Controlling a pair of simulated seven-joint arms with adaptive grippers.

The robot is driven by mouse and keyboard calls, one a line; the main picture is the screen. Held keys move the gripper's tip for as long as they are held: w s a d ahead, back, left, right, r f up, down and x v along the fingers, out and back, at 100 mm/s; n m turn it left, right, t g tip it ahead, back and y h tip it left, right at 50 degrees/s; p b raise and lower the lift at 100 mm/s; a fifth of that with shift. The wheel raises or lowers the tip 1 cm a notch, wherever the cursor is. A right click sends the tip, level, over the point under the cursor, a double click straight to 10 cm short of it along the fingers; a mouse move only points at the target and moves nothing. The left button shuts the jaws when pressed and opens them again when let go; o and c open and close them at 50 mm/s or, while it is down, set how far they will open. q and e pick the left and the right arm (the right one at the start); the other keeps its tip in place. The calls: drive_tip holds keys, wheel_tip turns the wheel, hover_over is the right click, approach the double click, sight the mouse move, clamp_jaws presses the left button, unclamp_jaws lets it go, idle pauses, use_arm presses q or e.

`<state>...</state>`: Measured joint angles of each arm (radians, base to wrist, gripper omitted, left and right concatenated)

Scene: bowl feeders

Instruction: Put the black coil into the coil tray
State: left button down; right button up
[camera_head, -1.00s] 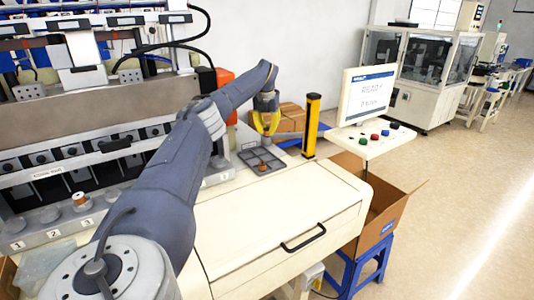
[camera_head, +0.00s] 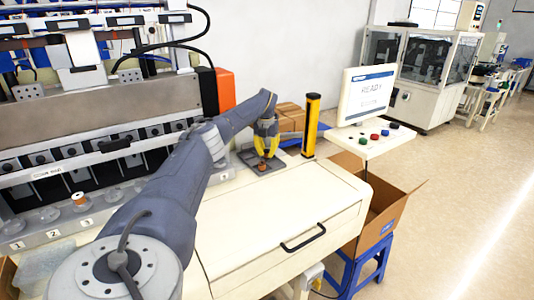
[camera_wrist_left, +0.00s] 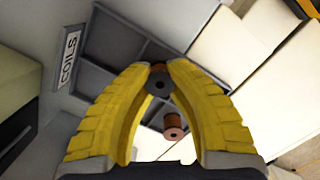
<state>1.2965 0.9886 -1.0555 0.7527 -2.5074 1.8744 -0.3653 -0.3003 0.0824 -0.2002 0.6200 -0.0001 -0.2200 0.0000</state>
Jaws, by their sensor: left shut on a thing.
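My left gripper (camera_head: 266,154) is low over the grey coil tray (camera_head: 247,155). In the left wrist view its yellow fingers (camera_wrist_left: 159,78) are shut on a small coil with a dark, holed end, the black coil (camera_wrist_left: 157,86). A little brown shows at its far end. The divided tray (camera_wrist_left: 112,42) lies beneath, marked COILS. A copper-coloured coil (camera_wrist_left: 173,124) stands in the tray beside the held coil. Whether the held coil touches the tray floor I cannot tell. My right gripper is not in view.
Another orange-brown coil (camera_head: 80,200) sits on a numbered feeder position at left. A yellow post (camera_head: 311,125) and a monitor (camera_head: 367,95) stand right of the tray. Cardboard boxes (camera_head: 290,117) are behind it. The cream bench top (camera_head: 270,205) in front is clear.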

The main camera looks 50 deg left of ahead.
sight(266, 152)
use_arm(q)
drive_tip(key=shift+f, duration=0.2)
drive_tip(key=c, duration=1.3)
unclamp_jaws()
drive_tip(key=shift+c, duration=0.2)
drive_tip(key=shift+r, duration=0.1)
wheel_tip(266, 152, up, 12)
drive_tip(key=s, duration=0.1)
drive_tip(key=shift+d, duration=0.35)
drive_tip(key=shift+s, duration=0.1)
